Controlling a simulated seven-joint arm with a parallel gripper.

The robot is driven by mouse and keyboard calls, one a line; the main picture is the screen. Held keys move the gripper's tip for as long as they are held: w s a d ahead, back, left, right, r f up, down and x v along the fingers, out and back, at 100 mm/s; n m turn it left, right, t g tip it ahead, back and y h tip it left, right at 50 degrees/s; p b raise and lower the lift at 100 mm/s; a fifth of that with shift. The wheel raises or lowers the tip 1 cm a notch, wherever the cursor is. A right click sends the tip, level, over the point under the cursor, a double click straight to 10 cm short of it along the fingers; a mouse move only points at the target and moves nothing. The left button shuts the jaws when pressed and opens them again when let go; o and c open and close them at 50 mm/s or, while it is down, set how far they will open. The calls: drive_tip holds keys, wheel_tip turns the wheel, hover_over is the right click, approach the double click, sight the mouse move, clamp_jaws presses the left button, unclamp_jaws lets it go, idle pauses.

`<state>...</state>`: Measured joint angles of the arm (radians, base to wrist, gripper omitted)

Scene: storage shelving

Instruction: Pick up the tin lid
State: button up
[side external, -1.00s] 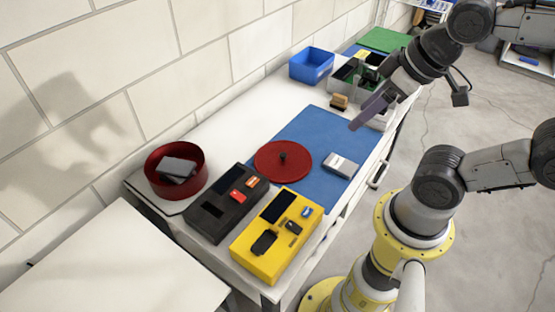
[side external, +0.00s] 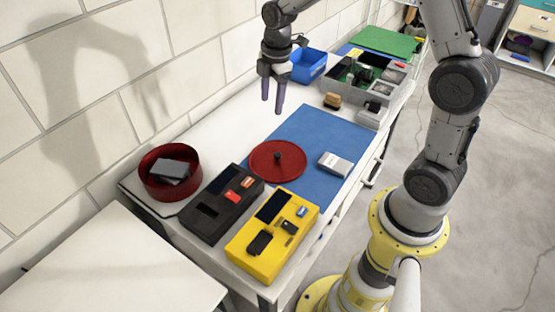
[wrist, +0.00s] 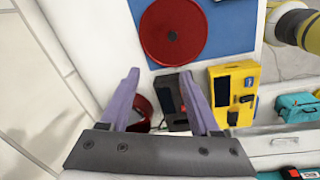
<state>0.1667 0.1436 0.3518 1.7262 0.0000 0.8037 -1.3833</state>
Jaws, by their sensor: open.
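The tin lid (side external: 290,161) is a round red disc with a dark knob at its centre. It lies flat at the left edge of the blue mat (side external: 323,133). In the wrist view the lid (wrist: 187,32) is beyond the fingertips, at the top. My gripper (side external: 272,110) points down above the white table, higher than the lid and toward the wall side. Its two purple fingers are apart with nothing between them, as the wrist view also shows (wrist: 160,78). The round red tin (side external: 155,190) stands open at the table's left end with dark flat items in it.
A black box (side external: 212,222) and a yellow box (side external: 248,254) stand in front of the lid. A grey-white device (side external: 335,164) lies right of it on the mat. A blue bin (side external: 309,65) and a grey divided tray (side external: 348,92) stand farther back.

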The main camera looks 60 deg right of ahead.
drive_tip(key=g, duration=0.1)
hover_over(277, 154)
wheel_tip(277, 154, down, 13)
drive_tip(key=shift+d+f, duration=0.1)
drive_tip(key=shift+f, duration=2.85)
clamp_jaws()
